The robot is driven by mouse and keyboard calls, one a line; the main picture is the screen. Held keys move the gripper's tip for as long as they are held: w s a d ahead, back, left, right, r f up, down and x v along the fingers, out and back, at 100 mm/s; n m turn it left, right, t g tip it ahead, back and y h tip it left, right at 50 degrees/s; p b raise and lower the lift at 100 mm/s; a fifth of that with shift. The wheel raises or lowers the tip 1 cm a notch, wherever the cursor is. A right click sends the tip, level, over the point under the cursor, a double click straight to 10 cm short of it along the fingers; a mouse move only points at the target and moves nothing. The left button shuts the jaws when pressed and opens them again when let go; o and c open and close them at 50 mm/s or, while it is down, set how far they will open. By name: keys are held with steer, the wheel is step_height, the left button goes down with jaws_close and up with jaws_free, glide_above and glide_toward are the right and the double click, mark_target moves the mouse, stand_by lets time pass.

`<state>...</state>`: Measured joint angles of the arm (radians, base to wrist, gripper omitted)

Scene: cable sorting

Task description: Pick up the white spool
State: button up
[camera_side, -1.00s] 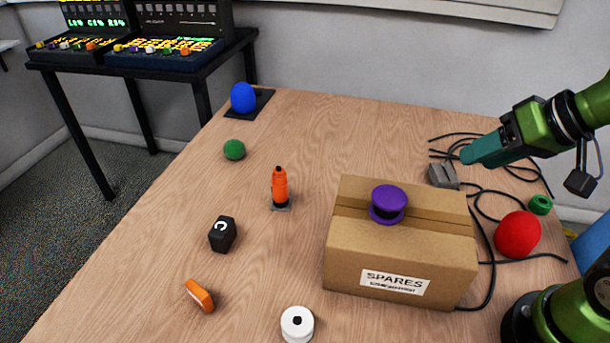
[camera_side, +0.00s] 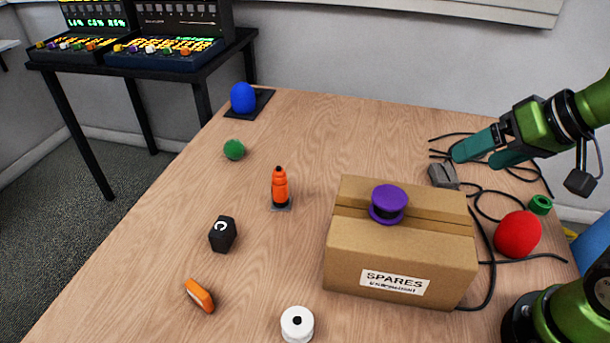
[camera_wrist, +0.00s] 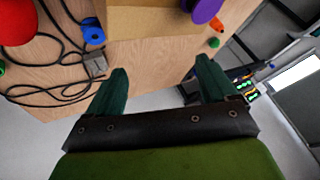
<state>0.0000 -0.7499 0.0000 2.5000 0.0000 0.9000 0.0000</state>
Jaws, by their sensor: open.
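The white spool (camera_side: 297,324) stands on the table at the bottom edge of the side view, in front of the cardboard box and left of its front corner. I cannot make it out in the wrist view. My gripper (camera_side: 481,152) is at the right of the side view, above the back right of the table, far from the white spool. Its two teal fingers are apart with nothing between them. The wrist view also shows the gripper (camera_wrist: 160,85) open and empty.
A cardboard box (camera_side: 402,256) marked SPARES, with a purple spool (camera_side: 388,204) on top, stands between my gripper and the white spool. A red ball (camera_side: 517,235), black cables and a grey block (camera_side: 442,175) lie at right. An orange bottle (camera_side: 280,188) stands left of the box.

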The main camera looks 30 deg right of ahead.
steer(key=a+f+n+g, duration=0.1)
steer(key=a+n, duration=0.3)
steer(key=a, duration=0.2)
steer(key=w+a+f+n+g+y, duration=0.1)
steer(key=a+f+n, duration=0.1)
steer(key=a+n, duration=0.2)
steer(key=w+a+f+n+g, duration=0.1)
steer(key=a+n, duration=0.3)
steer(key=a, duration=0.5)
steer(key=shift+w+a+f+g+y, duration=0.1)
steer(key=shift+w+f+g+y, duration=0.1)
steer(key=shift+f, duration=0.15)
steer(key=shift+w+f+g+y, duration=0.1)
steer(key=shift+f+g, duration=0.1)
steer(key=shift+f, duration=0.1)
steer(key=s+a+f+n+g, duration=0.1)
steer(key=s+a+f+n, duration=0.25)
steer(key=a, duration=0.35)
glide_above(297, 320)
steer(key=s+d, duration=0.1)
steer(key=d, duration=0.1)
steer(key=shift+n, duration=0.35)
step_height(297, 320, down, 9)
steer(key=shift+f, duration=0.1)
steer(key=shift+x, duration=3.2)
steer(key=shift+s+a, duration=0.1)
steer(key=shift+s, duration=0.05)
steer(key=c, duration=1.1)
